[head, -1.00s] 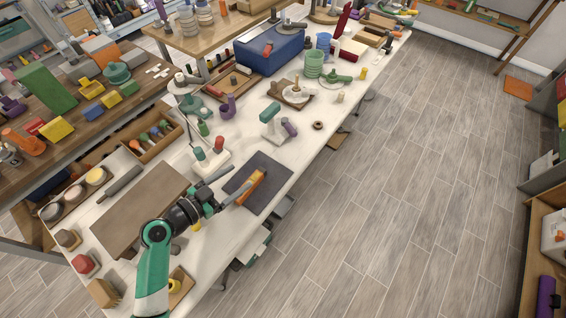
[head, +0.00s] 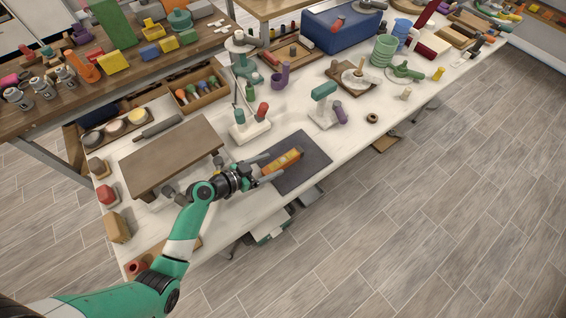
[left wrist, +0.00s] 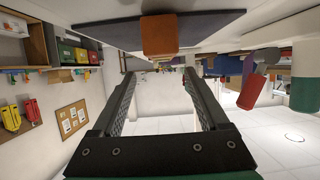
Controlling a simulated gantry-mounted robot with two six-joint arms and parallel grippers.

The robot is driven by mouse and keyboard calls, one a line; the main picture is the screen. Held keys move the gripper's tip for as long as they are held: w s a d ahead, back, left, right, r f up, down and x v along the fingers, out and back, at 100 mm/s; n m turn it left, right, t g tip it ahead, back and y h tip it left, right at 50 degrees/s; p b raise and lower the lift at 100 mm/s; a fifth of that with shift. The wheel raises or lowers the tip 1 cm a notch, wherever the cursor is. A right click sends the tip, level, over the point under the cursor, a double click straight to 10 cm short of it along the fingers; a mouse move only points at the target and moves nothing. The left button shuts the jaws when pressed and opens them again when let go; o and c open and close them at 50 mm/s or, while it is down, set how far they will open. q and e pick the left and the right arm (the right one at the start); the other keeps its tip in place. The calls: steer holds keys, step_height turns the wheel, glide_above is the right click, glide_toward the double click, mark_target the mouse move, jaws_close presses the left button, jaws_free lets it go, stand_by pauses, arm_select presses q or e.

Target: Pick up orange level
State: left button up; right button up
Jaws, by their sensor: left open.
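The orange level (head: 283,161) lies on a dark grey mat (head: 308,172) near the table's front edge. My left gripper (head: 268,168) is open and points at the level's near end, with its fingers on either side of that end in the head view. In the left wrist view, which looks upside down, the level's orange end (left wrist: 160,36) shows under the mat's edge (left wrist: 105,32), centred beyond the open fingertips (left wrist: 159,76). Nothing is between the fingers there. I cannot tell whether the fingers touch the mat. My right gripper is not in view.
A brown raised board (head: 170,157) stands left of the gripper. A white block with red and green knobs (head: 250,130) is behind it. A green-topped white piece (head: 323,110) stands behind the mat. Open floor (head: 430,220) lies in front of the table.

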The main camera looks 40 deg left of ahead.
mark_target(281, 161)
arm_select(q)
steer(key=x, duration=0.2)
steer(key=b+x, duration=0.1)
steer(key=x, duration=0.1)
steer(key=shift+a+f, duration=0.2)
steer(key=shift+f, duration=0.25)
steer(key=shift+w+f, duration=0.15)
steer(key=shift+w, duration=0.35)
jaws_close()
